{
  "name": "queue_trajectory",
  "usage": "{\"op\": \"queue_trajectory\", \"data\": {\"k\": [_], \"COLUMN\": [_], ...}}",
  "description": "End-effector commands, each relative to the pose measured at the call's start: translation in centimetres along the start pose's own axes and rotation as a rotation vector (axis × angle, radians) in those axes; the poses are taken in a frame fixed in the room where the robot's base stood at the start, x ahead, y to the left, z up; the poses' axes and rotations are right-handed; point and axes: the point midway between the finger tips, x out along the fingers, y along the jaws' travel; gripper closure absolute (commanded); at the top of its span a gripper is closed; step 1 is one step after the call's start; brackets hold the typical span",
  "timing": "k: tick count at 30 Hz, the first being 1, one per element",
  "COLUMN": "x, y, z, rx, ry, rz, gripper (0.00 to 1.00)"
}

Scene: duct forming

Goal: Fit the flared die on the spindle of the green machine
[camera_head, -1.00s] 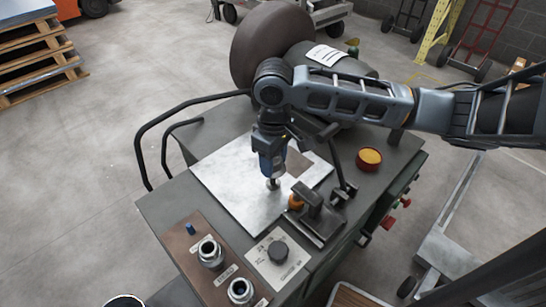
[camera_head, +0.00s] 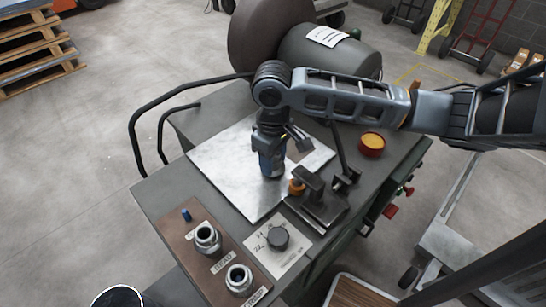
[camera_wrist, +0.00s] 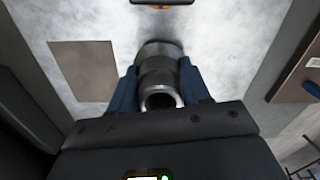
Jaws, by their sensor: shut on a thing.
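My gripper (camera_head: 271,168) hangs over the bright metal plate on top of the dark grey-green machine (camera_head: 215,116). In the wrist view its blue fingers (camera_wrist: 158,86) are shut on a grey metal die (camera_wrist: 160,70), a hollow ringed sleeve with its open end facing the camera. In the head view the fingers mostly hide this die. A small orange part (camera_head: 296,187) sits just right of my gripper, beside a dark block (camera_head: 318,205). An orange part also shows at the top edge of the wrist view (camera_wrist: 160,6). I cannot clearly make out the spindle.
Two other dies (camera_head: 207,237) (camera_head: 238,279) stand on a brown labelled board (camera_head: 175,232) with a bare blue peg (camera_head: 186,215). A dial (camera_head: 277,237) and a red pot of orange stuff (camera_head: 372,144) are also on the top. Black rails (camera_head: 140,130) edge the left side.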

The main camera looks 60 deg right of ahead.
Motion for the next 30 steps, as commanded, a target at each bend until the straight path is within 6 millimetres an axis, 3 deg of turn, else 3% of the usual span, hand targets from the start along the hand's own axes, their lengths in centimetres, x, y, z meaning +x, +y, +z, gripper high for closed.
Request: {"op": "queue_trajectory", "data": {"k": [21,22,30], "x": [0.6,0.56,0.58], "y": [0.03,0.04,0.02], "z": [-0.02,-0.02,-0.01], "rx": [0.001,0.0,0.0], "ry": [0.001,0.001,0.001], "rz": [0.001,0.001,0.0], "gripper": [1.0,0.51,0.25]}}
